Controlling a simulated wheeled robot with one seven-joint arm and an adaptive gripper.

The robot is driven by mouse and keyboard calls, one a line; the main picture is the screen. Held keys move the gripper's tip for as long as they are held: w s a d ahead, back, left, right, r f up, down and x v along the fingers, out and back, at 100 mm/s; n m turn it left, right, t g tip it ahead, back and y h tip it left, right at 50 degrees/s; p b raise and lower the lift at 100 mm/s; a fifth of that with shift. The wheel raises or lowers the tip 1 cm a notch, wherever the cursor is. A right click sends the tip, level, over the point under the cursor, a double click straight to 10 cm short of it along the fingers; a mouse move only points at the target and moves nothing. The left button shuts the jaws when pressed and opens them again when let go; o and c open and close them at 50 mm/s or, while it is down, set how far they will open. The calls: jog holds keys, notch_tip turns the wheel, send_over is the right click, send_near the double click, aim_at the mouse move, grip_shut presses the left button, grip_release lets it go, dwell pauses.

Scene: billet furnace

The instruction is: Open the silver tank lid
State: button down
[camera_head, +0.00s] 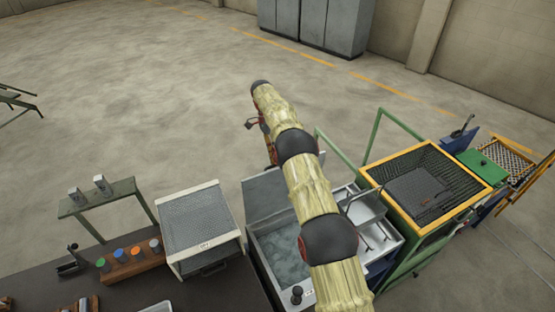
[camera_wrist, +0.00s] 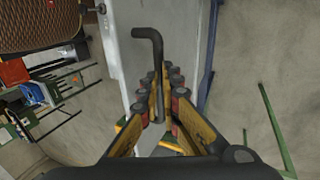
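The silver tank (camera_head: 262,262) stands below my arm in the head view, with grey liquid showing inside. Its lid (camera_head: 268,193) is a grey panel raised at the far side of the tank, so the tank is open. In the wrist view the lid appears as a pale grey panel (camera_wrist: 125,70) with a black bent handle (camera_wrist: 154,52). My gripper (camera_wrist: 164,75) has its two yellow fingers on either side of the handle, with a gap showing at the right finger. The fingertips are hard to make out in the head view.
A yellow-rimmed mesh basket on a green frame (camera_head: 385,211) stands right of the tank. Grey cabinets (camera_head: 315,22) stand far back. The floor behind the tank is clear.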

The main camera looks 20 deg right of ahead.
jog(key=shift+w+x, duration=0.25)
jog(key=shift+x, duration=1.2)
jog(key=c, duration=2.2)
grip_release()
jog(key=shift+w+a+f, duration=0.1)
jog(key=shift+f, duration=0.1)
jog(key=shift+o, duration=1.4)
jog(key=shift+w, duration=0.25)
jog(key=shift+o, duration=0.2)
notch_tip(320, 180, up, 10)
jog(key=shift+r, duration=0.2)
